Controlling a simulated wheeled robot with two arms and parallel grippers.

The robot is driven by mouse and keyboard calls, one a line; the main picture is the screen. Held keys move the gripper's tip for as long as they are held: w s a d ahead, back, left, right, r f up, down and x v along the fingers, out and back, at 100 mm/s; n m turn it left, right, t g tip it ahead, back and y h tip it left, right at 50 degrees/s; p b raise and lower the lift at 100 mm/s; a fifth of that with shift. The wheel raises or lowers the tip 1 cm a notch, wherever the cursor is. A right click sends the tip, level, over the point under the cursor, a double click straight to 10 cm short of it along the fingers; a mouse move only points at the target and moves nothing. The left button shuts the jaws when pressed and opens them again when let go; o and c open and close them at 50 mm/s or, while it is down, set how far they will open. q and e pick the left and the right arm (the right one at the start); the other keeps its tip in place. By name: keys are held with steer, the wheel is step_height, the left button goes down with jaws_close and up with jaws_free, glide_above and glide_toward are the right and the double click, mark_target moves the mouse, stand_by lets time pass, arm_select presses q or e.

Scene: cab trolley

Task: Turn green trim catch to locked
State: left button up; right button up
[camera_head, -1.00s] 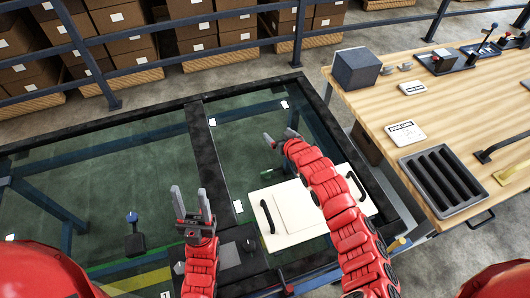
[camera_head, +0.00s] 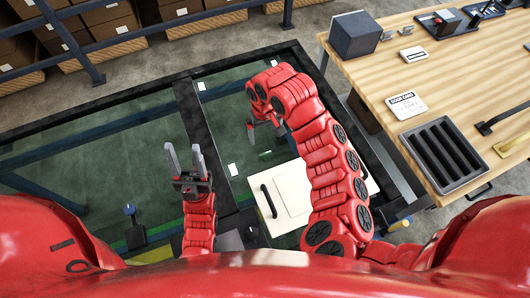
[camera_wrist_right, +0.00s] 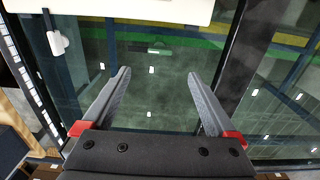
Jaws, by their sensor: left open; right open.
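A small green-and-white piece (camera_head: 265,154), perhaps the green trim catch, shows on the dark-framed glass surface just above the white panel (camera_head: 291,206). It is too small to tell its setting. My right gripper (camera_head: 264,127) hangs over the glass above this piece in the picture, partly hidden by its own arm. In the right wrist view its two grey fingers (camera_wrist_right: 159,75) are spread with nothing between them. The white panel's edge (camera_wrist_right: 110,8) fills the top of that view. My left gripper (camera_head: 183,149) is open and empty, fingers pointing up the picture, left of the panel.
A dark frame bar (camera_head: 190,112) crosses the glass. The panel has a black handle (camera_head: 268,200). A blue-topped lever (camera_head: 130,212) stands at lower left. A wooden bench (camera_head: 400,75) on the right carries a dark box (camera_head: 355,34) and a black slotted tray (camera_head: 441,153).

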mark_target(265, 153)
step_height(265, 153, down, 10)
steer(key=p, duration=0.3)
steer(key=shift+w, duration=0.1)
steer(key=shift+w+f, duration=0.1)
steer(key=shift+f, duration=0.9)
